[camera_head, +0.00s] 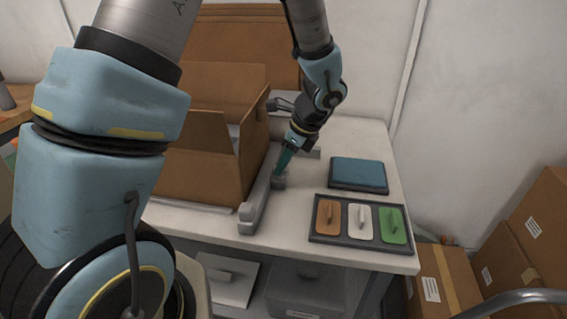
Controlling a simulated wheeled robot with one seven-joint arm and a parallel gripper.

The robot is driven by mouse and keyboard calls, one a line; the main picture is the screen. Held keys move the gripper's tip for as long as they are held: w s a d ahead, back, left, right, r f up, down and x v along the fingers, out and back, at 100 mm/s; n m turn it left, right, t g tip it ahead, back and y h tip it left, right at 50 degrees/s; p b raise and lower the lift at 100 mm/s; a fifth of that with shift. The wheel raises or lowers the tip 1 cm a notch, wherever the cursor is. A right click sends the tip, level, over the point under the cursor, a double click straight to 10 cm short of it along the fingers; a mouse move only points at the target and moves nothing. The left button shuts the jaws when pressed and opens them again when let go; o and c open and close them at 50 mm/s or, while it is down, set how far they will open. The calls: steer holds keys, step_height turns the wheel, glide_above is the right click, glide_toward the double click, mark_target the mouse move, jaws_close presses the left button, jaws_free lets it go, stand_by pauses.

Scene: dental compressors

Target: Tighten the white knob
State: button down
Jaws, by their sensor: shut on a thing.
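A small grey knob-like piece (279,182) stands at the right side of a long grey bar (256,203) on the table. Its colour looks grey here, and I cannot tell for sure whether it is the white knob. My gripper (282,168) points down onto it from above, with its teal fingers shut on its top. The fingertips are small in the picture, so the exact contact is hard to see. A white piece with a raised grip (358,222) lies in the dark tray (330,240), apart from my gripper.
An open cardboard box (205,165) stands left of the bar. In the tray, a brown piece (327,216) and a green piece (393,226) flank the white one. A blue pad (359,174) lies behind. Cardboard boxes (505,262) stand at the right, beyond the table (388,135).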

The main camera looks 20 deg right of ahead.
steer(key=m+h, duration=0.1)
steer(key=m, duration=0.2)
steer(key=shift+s+a+m+t, duration=0.1)
steer(key=shift+a+m+t, duration=0.05)
steer(key=shift+m+t, duration=0.25)
steer(key=m+h, duration=0.1)
steer(key=m, duration=0.1)
steer(key=m+b, duration=0.1)
steer(key=m, duration=0.1)
steer(key=shift+a+m+t+h+b, duration=0.15)
steer(key=shift+m+t+h+b, duration=0.15)
steer(key=shift+t+h, duration=0.1)
steer(key=m+h, duration=0.1)
steer(key=m, duration=0.2)
steer(key=shift+a+b, duration=0.15)
steer(key=shift+b, duration=0.25)
steer(key=shift+a+m+g+h, duration=0.15)
steer(key=shift+m+h, duration=0.25)
steer(key=shift+m, duration=0.55)
steer(key=shift+d+m+g+h, duration=0.15)
steer(key=shift+m+h, duration=0.25)
steer(key=shift+m, duration=0.55)
steer(key=shift+a, duration=0.1)
steer(key=c, duration=0.8)
jaws_free()
steer(key=shift+b, duration=0.3)
steer(key=shift+r, duration=0.15)
